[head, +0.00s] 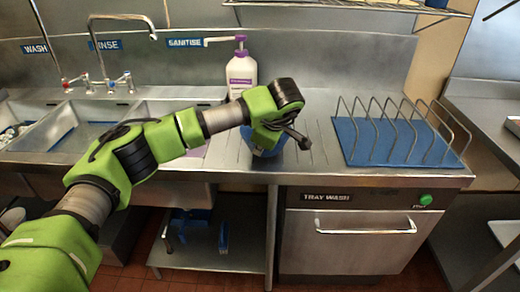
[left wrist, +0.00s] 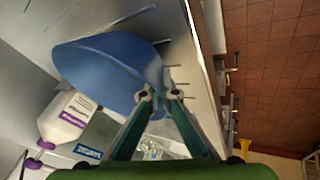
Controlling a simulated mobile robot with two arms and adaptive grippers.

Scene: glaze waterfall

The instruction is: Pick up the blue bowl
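The blue bowl (head: 268,148) is on the metal drainboard in the head view, mostly hidden behind my left gripper. In the left wrist view the bowl (left wrist: 105,68) is large and close. My left gripper (head: 298,136) is at the bowl. In the left wrist view my left gripper's fingertips (left wrist: 158,95) are at the bowl's rim, a small gap apart, with part of the bowl showing between them. I cannot tell whether they clamp the rim. My right gripper is not in view.
A white soap bottle (head: 241,76) with a purple pump stands behind the bowl. A wire rack (head: 405,130) on a blue mat is to the right. Sinks (head: 75,125) with taps are to the left. The counter's front edge runs above the tray wash unit (head: 350,240).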

